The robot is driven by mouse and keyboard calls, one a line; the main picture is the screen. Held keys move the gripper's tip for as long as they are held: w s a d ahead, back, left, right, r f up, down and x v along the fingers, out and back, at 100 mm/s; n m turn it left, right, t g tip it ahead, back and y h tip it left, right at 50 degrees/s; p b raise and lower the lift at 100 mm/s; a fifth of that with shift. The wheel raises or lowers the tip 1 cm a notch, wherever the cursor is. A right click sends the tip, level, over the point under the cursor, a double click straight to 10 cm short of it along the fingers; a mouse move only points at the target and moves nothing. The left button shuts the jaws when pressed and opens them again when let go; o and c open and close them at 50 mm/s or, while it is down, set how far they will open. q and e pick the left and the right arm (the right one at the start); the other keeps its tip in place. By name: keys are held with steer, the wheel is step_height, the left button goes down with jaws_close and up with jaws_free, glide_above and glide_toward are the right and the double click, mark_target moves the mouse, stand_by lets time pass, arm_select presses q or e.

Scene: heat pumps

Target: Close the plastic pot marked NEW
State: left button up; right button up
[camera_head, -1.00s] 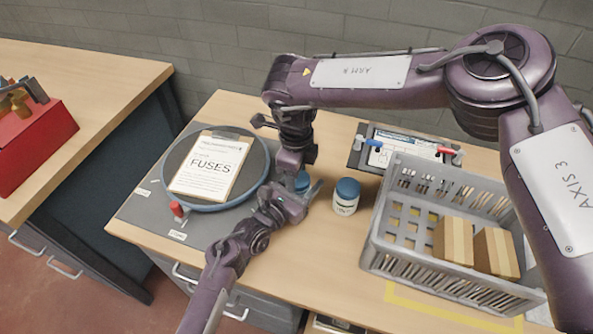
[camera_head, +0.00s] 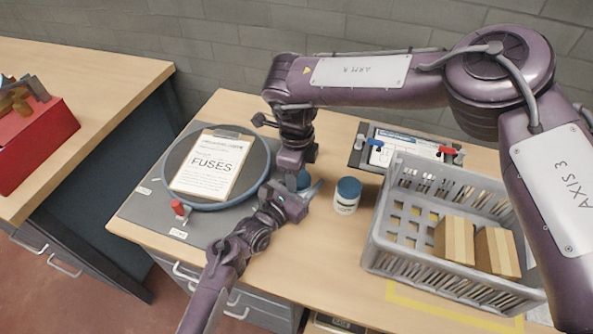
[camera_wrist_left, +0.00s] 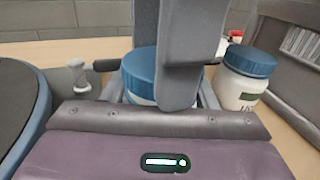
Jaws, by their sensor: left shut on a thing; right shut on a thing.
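A white plastic pot with a blue lid (camera_head: 304,180) stands on the bench between my two grippers, mostly hidden by them. Its blue lid (camera_wrist_left: 139,72) shows in the left wrist view, above a sliver of white body; its marking is hidden. My left gripper (camera_head: 301,196) is shut on this pot's body from the near left. My right gripper (camera_head: 299,172) comes down from above and is shut on the lid; one of its fingers blocks part of the lid in the wrist view. I cannot tell whether the lid sits fully down.
A second blue-lidded pot (camera_head: 347,195) stands just to the right, its label unreadable. A grey crate (camera_head: 375,240) with wooden blocks stands further right. A round plate with a FUSES clipboard (camera_head: 210,165) lies left. A board with clips (camera_head: 361,152) is behind.

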steer(key=shift+w+d, duration=0.15)
steer(key=shift+d, duration=0.25)
stand_by(0.3)
steer(key=shift+r, duration=0.15)
steer(key=shift+s+f, duration=0.2)
steer(key=shift+f, duration=0.4)
stand_by(0.7)
steer(key=o, duration=0.6)
steer(key=shift+c, duration=0.2)
steer(key=shift+o, duration=0.3)
steer(key=shift+a, duration=0.1)
steer(key=shift+s+a, duration=0.1)
step_height(320, 180, up, 4)
steer(key=shift+a+f, duration=0.1)
steer(key=shift+f, duration=0.15)
steer(key=shift+r, duration=0.4)
